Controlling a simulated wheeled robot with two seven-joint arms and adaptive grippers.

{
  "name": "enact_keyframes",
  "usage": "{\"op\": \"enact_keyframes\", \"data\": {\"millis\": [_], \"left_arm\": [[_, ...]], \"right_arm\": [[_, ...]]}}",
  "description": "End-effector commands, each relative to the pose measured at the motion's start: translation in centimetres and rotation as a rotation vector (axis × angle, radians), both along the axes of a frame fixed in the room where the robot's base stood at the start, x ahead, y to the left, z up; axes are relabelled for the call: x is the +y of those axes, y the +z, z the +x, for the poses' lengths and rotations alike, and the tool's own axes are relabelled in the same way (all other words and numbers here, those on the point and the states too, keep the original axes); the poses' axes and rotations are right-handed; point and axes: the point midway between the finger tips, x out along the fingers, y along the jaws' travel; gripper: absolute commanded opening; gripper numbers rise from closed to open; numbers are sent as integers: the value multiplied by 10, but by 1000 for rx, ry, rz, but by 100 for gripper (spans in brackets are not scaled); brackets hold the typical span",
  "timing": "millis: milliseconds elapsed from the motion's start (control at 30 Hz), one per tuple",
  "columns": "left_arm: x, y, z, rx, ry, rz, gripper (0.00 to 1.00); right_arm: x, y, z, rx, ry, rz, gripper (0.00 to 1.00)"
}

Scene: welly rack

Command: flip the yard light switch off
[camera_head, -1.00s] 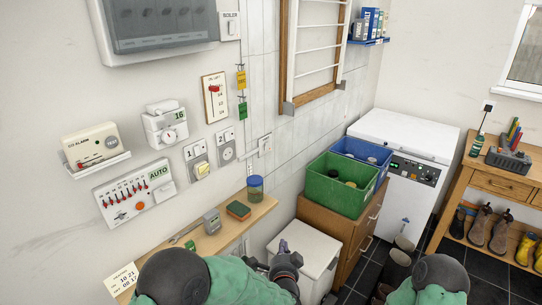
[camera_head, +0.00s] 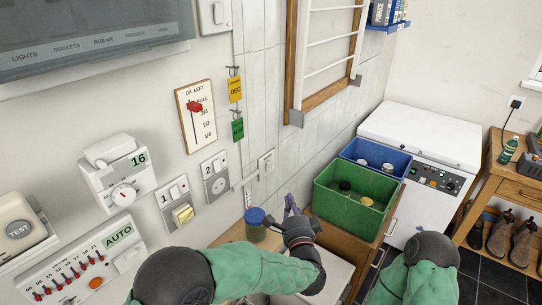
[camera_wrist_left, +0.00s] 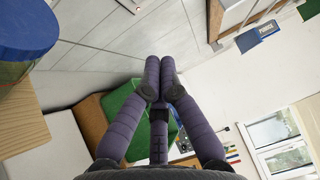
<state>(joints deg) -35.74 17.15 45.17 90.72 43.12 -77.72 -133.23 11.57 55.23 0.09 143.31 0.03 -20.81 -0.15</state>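Several controls are on the wall in the head view, and I cannot read which is the yard light switch. A plate marked 1 (camera_head: 174,202) has a yellowish rocker; a plate marked 2 (camera_head: 215,178) with a round fitting is beside it. A small switch plate (camera_head: 266,161) sits farther right on a conduit, and another switch (camera_head: 214,15) is at the top. My left gripper (camera_head: 290,201) is right of and below the small plate, apart from the wall. In the left wrist view its fingers (camera_wrist_left: 160,66) are together and empty. My right gripper is out of view.
A blue-lidded jar (camera_head: 255,226) stands on the wooden shelf left of my left gripper. A green crate (camera_head: 345,207) and a blue crate (camera_head: 375,157) are to its right, near a white freezer (camera_head: 425,135). Wall dials and a slider panel are at left.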

Motion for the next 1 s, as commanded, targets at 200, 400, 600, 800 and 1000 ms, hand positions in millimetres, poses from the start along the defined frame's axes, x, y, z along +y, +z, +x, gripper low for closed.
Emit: {"op": "enact_keyframes", "data": {"millis": [200,400,600,800,1000], "left_arm": [[-1,0,0,0,-1,0,0],[0,0,0,0,-1,-1,0],[1,-1,9,1,0,-2,0],[6,1,39,-1,2,-2,0],[12,3,77,-2,2,-3,0]], "right_arm": [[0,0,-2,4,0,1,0],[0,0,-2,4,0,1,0],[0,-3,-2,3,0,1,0],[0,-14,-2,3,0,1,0],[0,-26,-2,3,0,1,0]]}}
